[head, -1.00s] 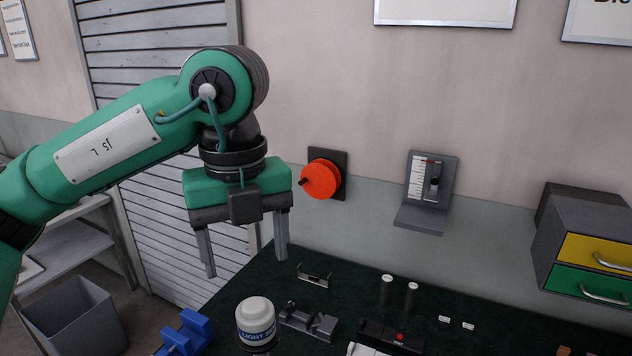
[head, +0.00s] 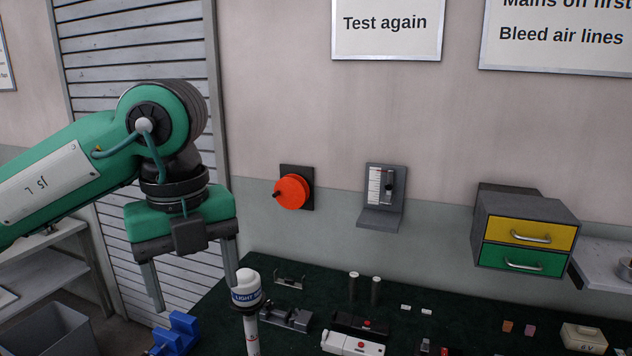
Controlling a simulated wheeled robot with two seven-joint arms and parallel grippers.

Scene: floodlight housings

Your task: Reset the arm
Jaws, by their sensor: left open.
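My left gripper (head: 193,278) hangs in the air at the left of the head view, fingers pointing down. Its two grey fingers are apart, with nothing between them. It is above the left end of the dark green bench top (head: 215,318). A white post with a round white head and a blue "LIGHT" label (head: 247,290) stands close to the right of the fingers, apart from them as far as I can see. My right gripper is not in the picture.
A blue fixture (head: 176,334), a grey metal fixture (head: 287,318) and two dark cylinders (head: 353,287) are on the bench. An orange wheel (head: 292,191), a grey slider panel (head: 382,197) and a drawer unit (head: 525,232) are at the wall. A grey bin (head: 45,335) is lower left.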

